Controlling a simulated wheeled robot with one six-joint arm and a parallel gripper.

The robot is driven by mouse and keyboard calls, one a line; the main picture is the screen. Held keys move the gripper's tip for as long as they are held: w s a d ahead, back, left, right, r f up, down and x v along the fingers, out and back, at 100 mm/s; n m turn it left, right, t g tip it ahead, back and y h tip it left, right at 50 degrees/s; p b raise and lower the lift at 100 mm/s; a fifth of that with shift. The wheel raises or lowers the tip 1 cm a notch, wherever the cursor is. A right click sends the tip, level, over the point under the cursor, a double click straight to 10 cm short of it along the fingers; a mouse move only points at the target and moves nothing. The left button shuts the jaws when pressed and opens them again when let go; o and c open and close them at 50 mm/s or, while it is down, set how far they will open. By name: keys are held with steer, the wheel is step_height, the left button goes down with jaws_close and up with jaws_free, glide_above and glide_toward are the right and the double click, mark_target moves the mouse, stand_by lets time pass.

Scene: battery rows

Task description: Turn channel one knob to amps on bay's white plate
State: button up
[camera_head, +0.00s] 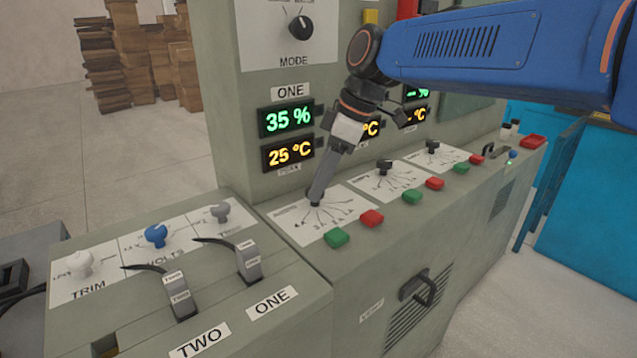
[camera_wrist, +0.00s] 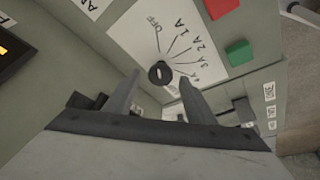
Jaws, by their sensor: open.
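The black knob (camera_wrist: 160,73) sits on the bay's white plate (camera_wrist: 131,36), with OFF and several amp marks fanned around it in the wrist view. I cannot tell for sure which mark the knob points to. The same plate (camera_head: 291,228) lies on the sloped panel below the ONE displays in the head view. My gripper (camera_head: 317,195) points down over this plate and mostly hides the knob there. In the wrist view my gripper (camera_wrist: 158,88) is open, with one finger on each side of the knob's near side; contact is not visible.
A green button (camera_head: 337,238) and a red button (camera_head: 371,218) sit just in front of the plate. More knob plates (camera_head: 392,184) continue to the right. At the left, a lower console carries a TRIM plate (camera_head: 103,281) and two levers (camera_head: 249,262).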

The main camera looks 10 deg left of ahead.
steer(key=shift+a+f, duration=0.25)
steer(key=shift+f, duration=0.35)
steer(key=c, duration=1)
